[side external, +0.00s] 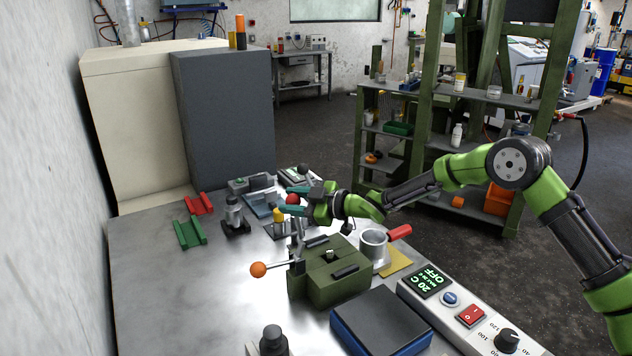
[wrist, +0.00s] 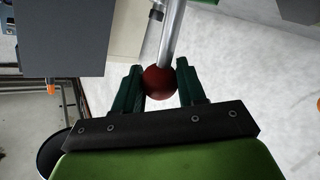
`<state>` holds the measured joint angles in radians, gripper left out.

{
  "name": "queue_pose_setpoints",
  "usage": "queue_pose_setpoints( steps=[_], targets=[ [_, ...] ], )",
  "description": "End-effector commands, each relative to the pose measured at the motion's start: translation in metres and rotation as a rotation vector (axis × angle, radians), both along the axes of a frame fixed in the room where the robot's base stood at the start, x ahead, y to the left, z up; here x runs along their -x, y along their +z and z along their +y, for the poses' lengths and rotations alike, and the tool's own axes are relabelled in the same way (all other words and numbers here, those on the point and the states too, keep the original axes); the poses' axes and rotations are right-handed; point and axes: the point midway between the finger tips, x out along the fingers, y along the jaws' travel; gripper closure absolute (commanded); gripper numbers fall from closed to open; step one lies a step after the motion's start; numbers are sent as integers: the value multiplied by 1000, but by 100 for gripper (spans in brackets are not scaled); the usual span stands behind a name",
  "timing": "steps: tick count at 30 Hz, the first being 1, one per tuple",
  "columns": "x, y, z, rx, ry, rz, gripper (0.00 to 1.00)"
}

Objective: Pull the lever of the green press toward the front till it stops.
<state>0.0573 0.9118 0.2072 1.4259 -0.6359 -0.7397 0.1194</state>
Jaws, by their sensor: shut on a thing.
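The green press (side external: 345,277) stands on the metal table. A lever with a red ball knob (side external: 292,199) rises above its left side and looks roughly upright; part of its rod is hard to make out there. My gripper (side external: 296,200) comes from the right, with its dark green fingers around the knob. In the wrist view the red knob (wrist: 160,81) sits between the two fingers, and the silver lever rod (wrist: 172,36) runs up from it. My gripper is shut on the knob. A second rod with an orange ball (side external: 258,269) sticks out left of the press.
A metal cup with a red handle (side external: 374,243) stands right of the press on a yellow cloth. A blue-edged box (side external: 381,322) and a control panel (side external: 465,312) are in front. Red and green V-blocks (side external: 190,233) lie left. Bare table lies left of the orange ball.

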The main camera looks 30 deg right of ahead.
Motion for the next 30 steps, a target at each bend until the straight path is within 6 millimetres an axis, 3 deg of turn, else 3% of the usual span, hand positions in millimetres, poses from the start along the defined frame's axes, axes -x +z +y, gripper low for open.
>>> queue_pose_setpoints(
  steps=[1, 6, 21, 22, 26, 30],
  targets=[
    [-2, 3, -9, 4, -10, -6, 100],
    [-2, 4, -16, 5, -10, -5, 100],
    [-3, 4, -22, 5, -17, -7, 100],
    [-3, 5, -22, 5, -17, -8, 59],
    [-3, 4, -22, 4, -17, -7, 39],
    [-2, 3, -20, 4, -12, -4, 37]
  ],
)
